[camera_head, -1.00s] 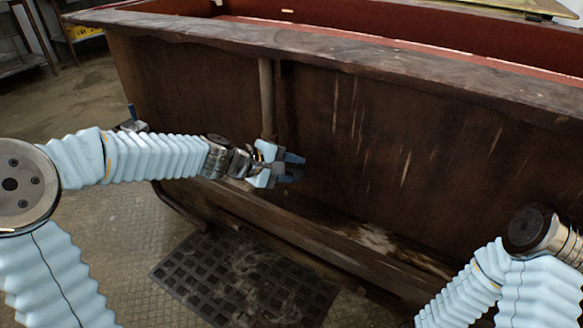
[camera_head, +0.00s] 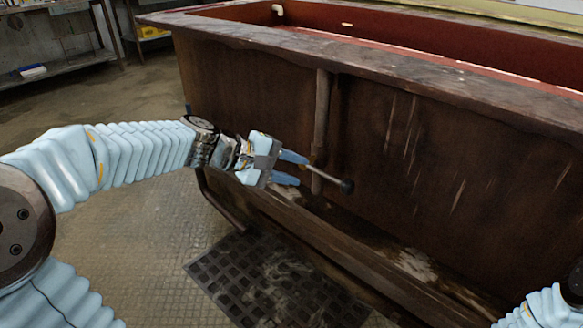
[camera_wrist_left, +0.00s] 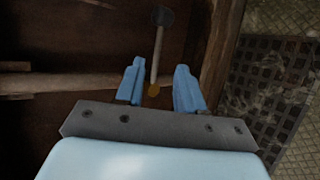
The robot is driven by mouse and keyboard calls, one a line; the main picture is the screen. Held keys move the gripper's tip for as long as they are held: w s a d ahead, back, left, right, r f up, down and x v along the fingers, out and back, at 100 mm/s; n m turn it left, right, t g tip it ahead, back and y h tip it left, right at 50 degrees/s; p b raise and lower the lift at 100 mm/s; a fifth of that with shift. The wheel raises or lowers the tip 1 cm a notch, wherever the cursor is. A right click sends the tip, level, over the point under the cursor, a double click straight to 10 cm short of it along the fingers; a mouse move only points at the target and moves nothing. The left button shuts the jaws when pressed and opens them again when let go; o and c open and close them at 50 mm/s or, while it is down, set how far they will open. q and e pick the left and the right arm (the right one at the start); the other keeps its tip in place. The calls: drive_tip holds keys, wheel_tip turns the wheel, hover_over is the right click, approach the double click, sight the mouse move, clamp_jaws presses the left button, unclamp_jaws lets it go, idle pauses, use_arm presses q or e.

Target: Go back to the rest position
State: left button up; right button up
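My left gripper (camera_head: 302,169) reaches in from the left, in front of the side of a dark brown tank. Its two blue fingers are spread apart; they also show in the left wrist view (camera_wrist_left: 159,72). A thin metal rod (camera_head: 328,175) with a dark round knob extends beyond the fingers, to the right and down. In the wrist view the rod (camera_wrist_left: 158,52) runs between the fingers with a gap on either side and has an orange near end. What bears the rod, I cannot tell. My right gripper is out of view; only part of the right arm shows at lower right.
The big tank (camera_head: 270,80) with a red inside fills the middle and right. A vertical post (camera_head: 321,115) runs down its side. A dark floor grate (camera_head: 270,285) lies below. Shelves (camera_head: 75,60) stand at far left, with open floor before them.

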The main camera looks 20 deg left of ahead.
use_arm(q)
drive_tip(key=shift+f, duration=0.1)
idle(0.3)
wheel_tip(320, 180, down, 26)
drive_tip(key=s+d+m+g+y+p, duration=0.1)
drive_tip(key=s+d+m+g+y, duration=0.1)
drive_tip(key=s+g+y, duration=0.15)
drive_tip(key=s+d+f+m+g, duration=0.2)
drive_tip(key=s+d+f+m, duration=0.1)
drive_tip(key=s+f, duration=0.4)
drive_tip(key=s+d+f+m+g+p, duration=0.1)
drive_tip(key=s+d+f+m, duration=0.3)
drive_tip(key=s+f, duration=0.3)
wheel_tip(320, 180, down, 3)
drive_tip(key=shift+r+m+g+y, duration=0.15)
drive_tip(key=shift+m+g+y, duration=0.2)
drive_tip(key=shift+y, duration=0.1)
drive_tip(key=shift+w+d, duration=0.1)
